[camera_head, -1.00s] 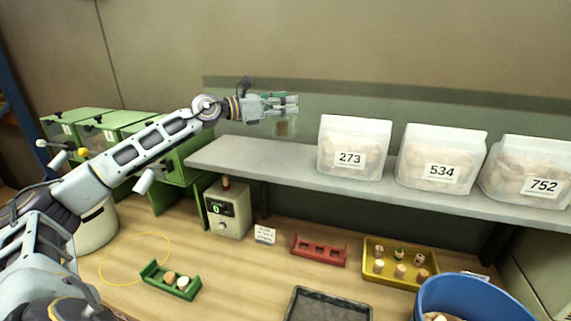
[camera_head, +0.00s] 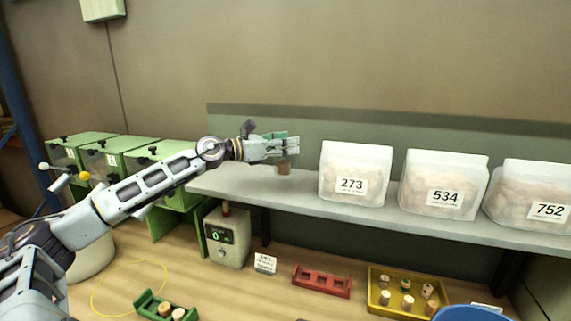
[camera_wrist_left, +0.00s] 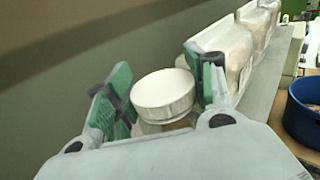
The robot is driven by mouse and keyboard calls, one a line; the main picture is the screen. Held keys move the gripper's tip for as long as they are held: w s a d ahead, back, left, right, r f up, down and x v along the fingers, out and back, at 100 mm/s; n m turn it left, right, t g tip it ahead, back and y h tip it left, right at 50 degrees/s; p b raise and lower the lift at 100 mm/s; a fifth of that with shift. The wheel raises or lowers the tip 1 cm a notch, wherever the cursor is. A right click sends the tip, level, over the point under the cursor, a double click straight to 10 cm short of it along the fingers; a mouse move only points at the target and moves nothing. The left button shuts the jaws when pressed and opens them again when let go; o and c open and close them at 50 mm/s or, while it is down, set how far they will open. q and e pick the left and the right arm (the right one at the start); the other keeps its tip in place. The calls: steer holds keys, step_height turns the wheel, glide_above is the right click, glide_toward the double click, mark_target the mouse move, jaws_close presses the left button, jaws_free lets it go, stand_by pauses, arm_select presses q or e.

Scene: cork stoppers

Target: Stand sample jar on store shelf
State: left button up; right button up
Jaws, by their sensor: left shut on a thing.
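The sample jar (camera_head: 284,168) has brown contents and hangs upright below my left gripper (camera_head: 284,146). In the left wrist view its round white lid (camera_wrist_left: 163,92) sits between the green-padded fingers of my left gripper (camera_wrist_left: 165,95), which is shut on it. The jar is over the left part of the grey store shelf (camera_head: 240,184), left of the bags. Its base is close to the shelf top; I cannot tell whether it touches. My right gripper is not in view.
Bags labelled 273 (camera_head: 355,173), 534 (camera_head: 443,184) and 752 (camera_head: 530,193) stand on the shelf to the right. Below are a meter (camera_head: 228,237), a red rack (camera_head: 321,281), a yellow tray (camera_head: 380,307) and a green rack (camera_head: 165,309). The shelf's left end is clear.

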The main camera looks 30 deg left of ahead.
mark_target(275, 163)
arm_select(q)
steer(key=shift+f, duration=0.9)
steer(key=shift+f, duration=0.15)
steer(key=shift+f, duration=1.8)
steer(key=o, duration=1.6)
steer(key=shift+c, duration=0.2)
steer(key=shift+s+a+f+b, duration=0.15)
steer(key=shift+s+a+b, duration=0.05)
steer(key=shift+s+b, duration=0.15)
